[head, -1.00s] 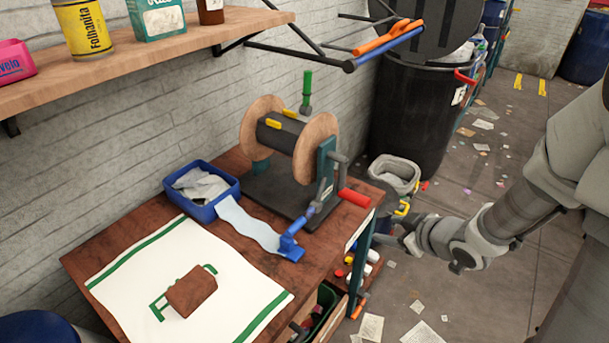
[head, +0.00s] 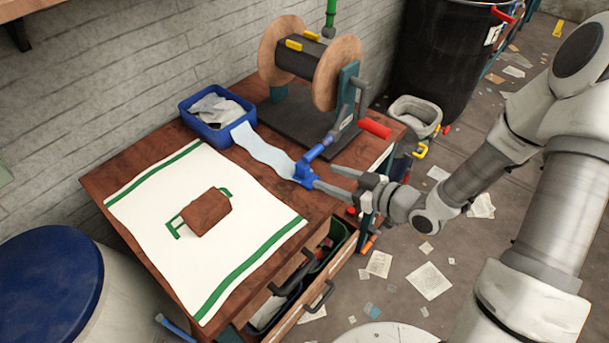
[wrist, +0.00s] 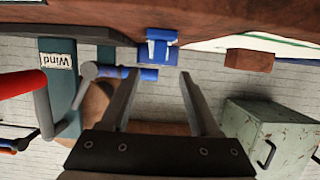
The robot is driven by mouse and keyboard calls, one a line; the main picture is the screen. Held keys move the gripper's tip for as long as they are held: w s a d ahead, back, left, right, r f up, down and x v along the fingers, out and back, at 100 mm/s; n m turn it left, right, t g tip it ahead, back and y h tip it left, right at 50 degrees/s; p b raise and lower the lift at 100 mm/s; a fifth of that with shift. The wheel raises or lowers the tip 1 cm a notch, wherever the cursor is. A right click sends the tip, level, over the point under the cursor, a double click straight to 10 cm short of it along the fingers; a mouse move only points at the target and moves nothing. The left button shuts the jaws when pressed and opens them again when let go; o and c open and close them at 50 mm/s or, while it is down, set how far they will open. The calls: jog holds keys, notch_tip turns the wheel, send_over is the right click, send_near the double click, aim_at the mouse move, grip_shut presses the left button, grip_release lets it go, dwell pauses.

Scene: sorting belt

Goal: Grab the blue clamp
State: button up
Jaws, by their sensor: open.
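The blue clamp (head: 304,174) sits at the right edge of the wooden bench (head: 120,180), beside the end of a pale blue strip. Its bar slants up toward the winder (head: 322,85). My gripper (head: 322,177) is open and empty, its fingers pointing left at the clamp from the bench's right side. In the wrist view the blue clamp (wrist: 158,46) appears just beyond the gap between the fingertips (wrist: 158,75). The left finger overlaps part of the clamp's blue bar. I cannot tell whether it touches. No part of the clamp is gripped.
The winder's red handle (head: 375,128) stands close above my gripper. An open drawer (head: 310,285) juts out below the bench edge. A white cloth with a brown block (head: 206,212) and a blue tray (head: 216,140) are on the bench. Papers litter the floor.

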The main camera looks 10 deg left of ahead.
aim_at(308, 168)
jog(key=x, duration=0.8)
jog(key=shift+a+r, duration=0.1)
jog(key=shift+r, duration=0.05)
grip_shut()
